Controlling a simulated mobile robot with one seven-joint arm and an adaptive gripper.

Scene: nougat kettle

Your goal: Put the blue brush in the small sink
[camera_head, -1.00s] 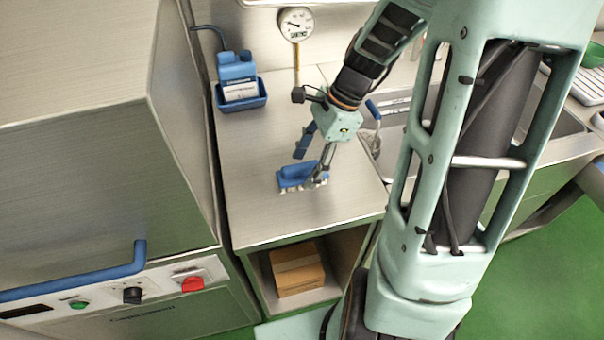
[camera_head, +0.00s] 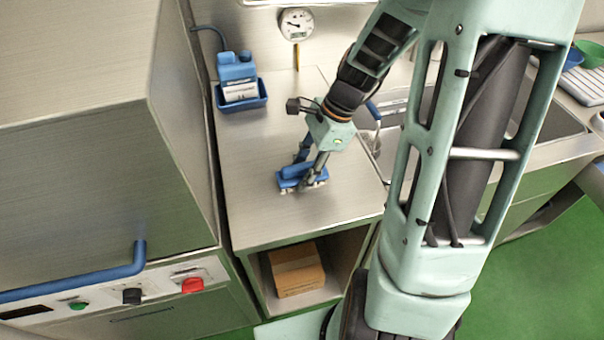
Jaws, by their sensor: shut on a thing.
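The blue brush (camera_head: 292,180) lies on the steel counter, with pale bristles showing along its lower edge. My gripper (camera_head: 306,178) is shut on the brush, with its fingers on either side of it. The brush still appears to be down on the counter top. The sink (camera_head: 552,128) is to the right of the counter. My arm hides much of the sink, so I cannot tell how its basins are divided.
A blue tray (camera_head: 258,98) holding a blue bottle (camera_head: 237,73) stands at the counter's back left. A gauge (camera_head: 296,24) is on the back wall. A cardboard box (camera_head: 297,270) sits on the shelf below. A blue-handled item (camera_head: 373,110) stands near the sink.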

